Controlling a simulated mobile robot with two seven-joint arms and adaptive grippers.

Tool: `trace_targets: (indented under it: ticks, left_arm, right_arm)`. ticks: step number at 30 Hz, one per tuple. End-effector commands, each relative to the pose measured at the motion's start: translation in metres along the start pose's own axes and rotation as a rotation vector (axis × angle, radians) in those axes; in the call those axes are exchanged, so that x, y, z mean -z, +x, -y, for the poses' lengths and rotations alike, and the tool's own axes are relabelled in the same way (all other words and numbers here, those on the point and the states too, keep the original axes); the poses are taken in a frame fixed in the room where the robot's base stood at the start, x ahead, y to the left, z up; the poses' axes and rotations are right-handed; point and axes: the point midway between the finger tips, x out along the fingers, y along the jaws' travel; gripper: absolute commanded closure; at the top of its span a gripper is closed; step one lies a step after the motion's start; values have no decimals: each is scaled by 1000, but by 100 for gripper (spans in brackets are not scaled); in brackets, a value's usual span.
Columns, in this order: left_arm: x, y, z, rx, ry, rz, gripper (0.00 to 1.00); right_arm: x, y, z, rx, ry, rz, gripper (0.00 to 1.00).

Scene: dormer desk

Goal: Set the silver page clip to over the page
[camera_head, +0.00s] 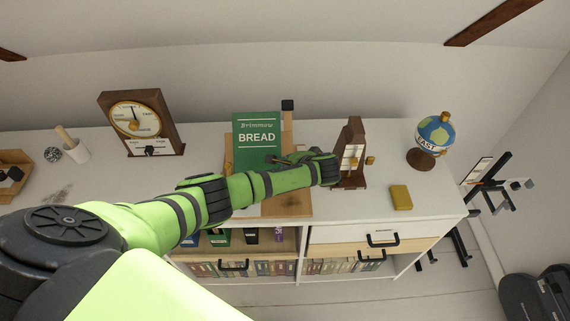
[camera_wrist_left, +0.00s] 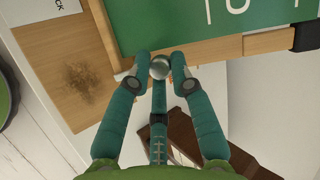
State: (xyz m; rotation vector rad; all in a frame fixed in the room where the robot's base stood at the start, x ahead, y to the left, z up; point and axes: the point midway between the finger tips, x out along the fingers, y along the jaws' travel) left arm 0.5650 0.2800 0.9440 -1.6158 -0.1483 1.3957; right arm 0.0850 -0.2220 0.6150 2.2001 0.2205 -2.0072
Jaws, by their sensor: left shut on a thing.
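The green book (camera_head: 257,140) titled "Brimmow BREAD" stands upright on a wooden stand (camera_head: 287,128) at the back of the desk. Its green face also fills the top of the left wrist view (camera_wrist_left: 190,22), above the stand's wooden ledge (camera_wrist_left: 225,49). My left gripper (camera_head: 275,160) is in front of the book's lower right part. In the left wrist view its teal fingers (camera_wrist_left: 160,66) close on a small round silver piece, seemingly the silver page clip (camera_wrist_left: 159,69), just in front of the ledge. The rest of the clip is hidden. My right gripper is not in view.
A brown wooden metronome-like case (camera_head: 350,150) stands close right of my left wrist. A yellow block (camera_head: 401,197) and a globe (camera_head: 435,134) are farther right. A clock (camera_head: 139,121) and white cup (camera_head: 72,148) stand left. The desk's left middle is mostly clear.

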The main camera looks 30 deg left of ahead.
Motion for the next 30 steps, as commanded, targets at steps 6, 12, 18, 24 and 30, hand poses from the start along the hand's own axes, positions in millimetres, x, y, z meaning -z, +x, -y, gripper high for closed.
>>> trace_targets:
  ticks: [6, 12, 18, 24, 30]
  left_arm:
    - [5, -2, 1, 23, 50, -7, 100]
    - [5, -2, 1, 29, 64, -8, 100]
    - [6, -3, 1, 29, 63, -9, 100]
    - [5, -3, 1, 28, 62, -8, 55]
    - [5, -2, 0, 27, 63, -6, 55]
  right_arm:
    - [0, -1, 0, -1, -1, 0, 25]
    - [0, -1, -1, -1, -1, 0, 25]
    - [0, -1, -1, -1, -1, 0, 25]
    - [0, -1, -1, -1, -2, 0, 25]
    - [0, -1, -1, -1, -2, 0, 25]
